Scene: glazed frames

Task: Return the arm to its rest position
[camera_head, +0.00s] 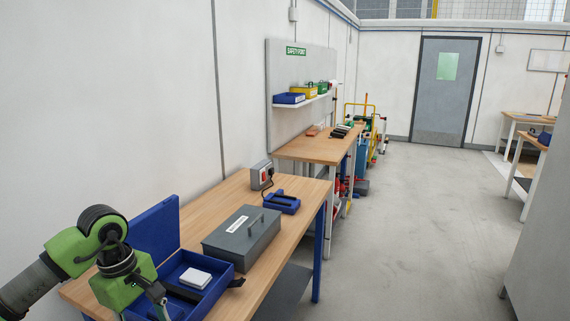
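My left arm, green and grey, reaches in from the lower left. Its gripper end (158,298) is at the near left side of an open blue case (217,286). The fingers are small and partly cut off by the bottom edge, so I cannot tell if they are open or touching the case. The blue case stands on the near wooden bench with its lid (155,235) raised. A white block (195,278) and a dark item lie in the case. My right gripper is not in view.
A grey lidded box (243,237), a blue holder (282,203) and a grey socket box with a red part (262,175) stand on the near bench (205,205). A second bench (315,150) stands beyond, below a shelf with bins. The grey floor (420,220) to the right is clear.

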